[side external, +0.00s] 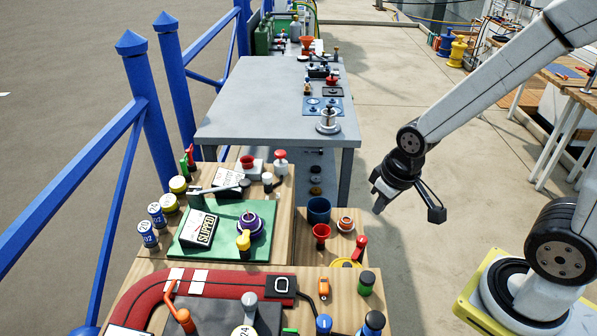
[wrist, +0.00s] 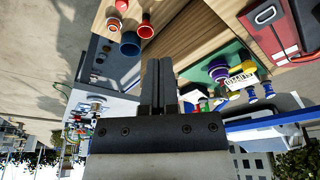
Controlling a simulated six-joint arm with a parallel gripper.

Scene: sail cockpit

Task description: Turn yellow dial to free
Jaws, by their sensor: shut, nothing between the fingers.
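On the green board (side external: 190,252) a small yellow-topped knob (side external: 243,241) stands in front of a purple round fitting (side external: 252,222). A white sign reading "SLIPPED" (side external: 201,229) is left of them. I cannot tell for sure that this knob is the yellow dial, and its setting is not readable. My gripper (side external: 379,206) hangs in the air to the right of the board, well apart from it. Its fingers are shut and empty, as the wrist view (wrist: 158,62) shows. The purple fitting also shows there (wrist: 217,68).
A grey table (side external: 270,95) lies behind. A blue railing (side external: 150,130) runs along the left.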

